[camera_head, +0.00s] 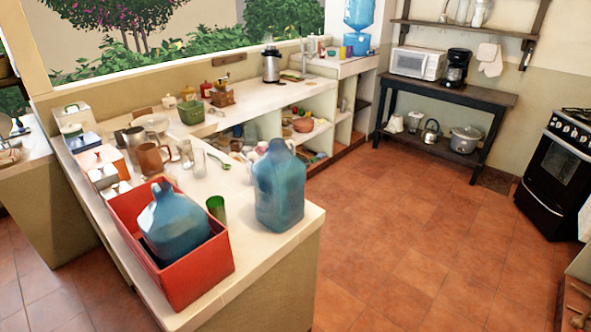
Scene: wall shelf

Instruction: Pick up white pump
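I cannot clearly pick out a white pump in the head view. A small pale upright thing (311,44) stands on the far counter near the window, too small to tell whether it is a pump. Another white item (480,12) stands on the upper wall shelf (455,27), partly cut off by the top edge. Neither of my grippers is in view.
A counter (232,182) runs in an L below the window, holding a red crate (206,265) with a blue jug (172,226), another blue jug (279,187) and a green glass (216,207). A dark table (455,90) and stove (556,165) stand right. Tiled floor between is clear.

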